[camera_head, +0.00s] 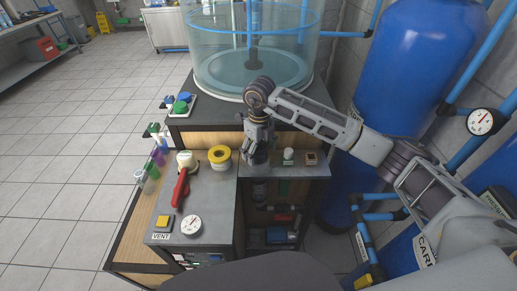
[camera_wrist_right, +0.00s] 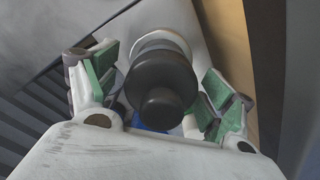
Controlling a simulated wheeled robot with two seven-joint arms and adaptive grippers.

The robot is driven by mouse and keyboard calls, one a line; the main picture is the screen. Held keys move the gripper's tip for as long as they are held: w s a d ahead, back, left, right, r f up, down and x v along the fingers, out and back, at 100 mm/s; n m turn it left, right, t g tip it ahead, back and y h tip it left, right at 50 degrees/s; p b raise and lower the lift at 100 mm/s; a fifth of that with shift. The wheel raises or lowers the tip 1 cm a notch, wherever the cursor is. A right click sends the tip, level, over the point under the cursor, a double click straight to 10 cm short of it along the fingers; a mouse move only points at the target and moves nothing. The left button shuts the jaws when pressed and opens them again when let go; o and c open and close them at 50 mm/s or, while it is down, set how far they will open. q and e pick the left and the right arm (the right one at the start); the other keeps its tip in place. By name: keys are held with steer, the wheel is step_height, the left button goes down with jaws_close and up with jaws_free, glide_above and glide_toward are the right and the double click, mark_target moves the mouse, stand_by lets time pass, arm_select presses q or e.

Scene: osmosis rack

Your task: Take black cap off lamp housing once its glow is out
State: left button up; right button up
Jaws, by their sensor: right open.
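The black cap (camera_wrist_right: 160,82) shows large in the right wrist view, a stepped round knob. A pale ring (camera_wrist_right: 162,42), seemingly part of the lamp housing, shows behind it; no glow shows there. My right gripper (camera_head: 258,155) points down over the grey shelf in the head view and hides most of the cap and housing. In the right wrist view its green-padded fingers stand apart on either side of the cap, with gaps visible. My left gripper is not in view.
A red-handled valve (camera_head: 181,186), yellow tape roll (camera_head: 220,156), gauge (camera_head: 191,225) and yellow VENT button (camera_head: 163,223) occupy the left worktop. A clear tank (camera_head: 250,60) stands behind.

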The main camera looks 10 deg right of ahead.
steer(key=c, duration=1.1)
steer(key=shift+r+b, duration=0.6)
steer(key=shift+r, duration=4.4)
